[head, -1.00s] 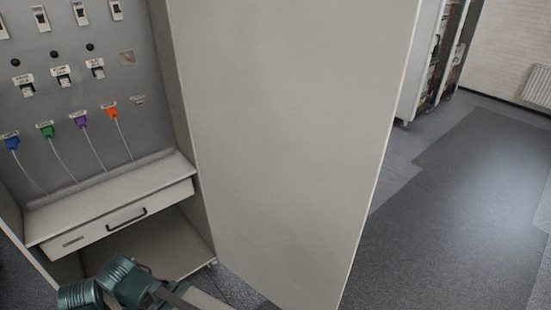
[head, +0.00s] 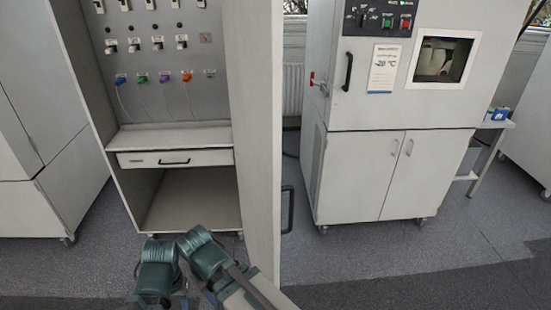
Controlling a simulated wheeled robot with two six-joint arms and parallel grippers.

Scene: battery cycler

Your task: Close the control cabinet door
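The control cabinet (head: 108,130) stands open left of the middle in the head view, with switches and coloured plugs on its inner panel. Its door (head: 255,130) is swung wide open on the right side and is seen almost edge-on. A dark handle (head: 287,209) sticks out from the door's far face. Two green arm parts of mine show at the bottom, in front of the cabinet's lower opening. My gripper fingertips are not visible, so neither gripper can be judged.
A drawer (head: 176,159) with a black handle is shut inside the cabinet. A white chamber (head: 390,110) with a window stands right of the door, with floor (head: 310,262) between them. Another cabinet (head: 60,185) stands at the left. A side table (head: 497,126) is at the far right.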

